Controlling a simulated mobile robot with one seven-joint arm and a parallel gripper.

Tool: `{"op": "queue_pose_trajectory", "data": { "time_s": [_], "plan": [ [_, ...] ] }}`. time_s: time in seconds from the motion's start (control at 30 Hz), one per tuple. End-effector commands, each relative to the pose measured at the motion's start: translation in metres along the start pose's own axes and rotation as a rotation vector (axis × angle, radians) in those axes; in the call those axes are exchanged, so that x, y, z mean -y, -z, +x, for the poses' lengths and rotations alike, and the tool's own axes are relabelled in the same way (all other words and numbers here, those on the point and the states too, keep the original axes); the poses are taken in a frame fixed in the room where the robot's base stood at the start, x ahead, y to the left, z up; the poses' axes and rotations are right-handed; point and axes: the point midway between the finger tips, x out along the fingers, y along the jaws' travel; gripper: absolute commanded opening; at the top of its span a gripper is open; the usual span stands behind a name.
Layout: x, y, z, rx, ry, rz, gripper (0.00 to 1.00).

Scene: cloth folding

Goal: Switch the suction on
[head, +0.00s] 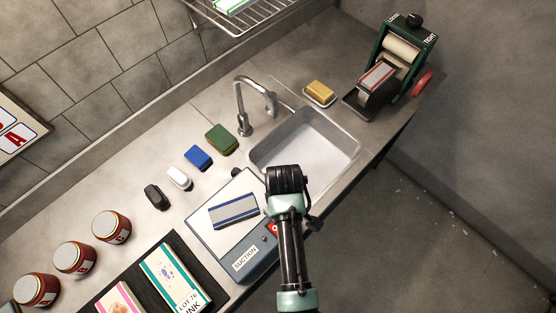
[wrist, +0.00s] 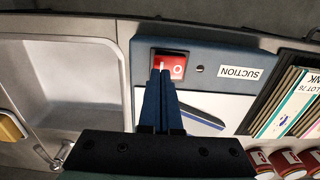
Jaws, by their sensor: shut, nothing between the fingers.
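The suction box (head: 211,239) stands on the counter left of the sink, with a pale top and a blue-grey front labelled SUCTION. A white cloth with blue stripes (head: 233,211) lies on its top. The red rocker switch (head: 272,229) is on the box's front, partly behind my arm. In the wrist view the switch (wrist: 178,66) shows I and O marks beside the SUCTION label (wrist: 240,73). My gripper (wrist: 161,73) is shut and empty, its tips over the I side of the switch. I cannot tell whether they touch it or which side is pressed in.
The sink (head: 303,145) with its tap (head: 243,105) is beside the box. A dark tray (head: 190,253) with printed cloths lies left of it, near several red jars (head: 111,226). Small blocks (head: 198,157) line the back. A green roller press (head: 398,50) stands far right.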

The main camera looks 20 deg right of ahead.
Motion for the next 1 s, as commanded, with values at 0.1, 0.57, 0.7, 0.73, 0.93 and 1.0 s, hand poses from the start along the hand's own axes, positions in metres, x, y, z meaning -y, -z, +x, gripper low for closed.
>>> {"op": "queue_pose_trajectory", "data": {
  "time_s": [0.1, 0.57, 0.7, 0.73, 0.93, 1.0],
  "plan": [
    [0.0, 0.0, 0.0, 0.0, 0.0, 0.0, 0.0],
    [0.0, 0.0, 0.0021, 0.0, 0.0, 0.0, 0.0],
    [0.0, 0.0, 0.0043, 0.0, 0.0, 0.0, 0.0],
    [0.0, 0.0, 0.0048, 0.0, 0.0, 0.0, 0.0],
    [-0.0001, 0.0001, 0.0077, 0.0, 0.0, 0.0, 0.0],
    [-0.0001, 0.0001, 0.0088, 0.0, 0.0, 0.0, 0.0]
  ]
}}
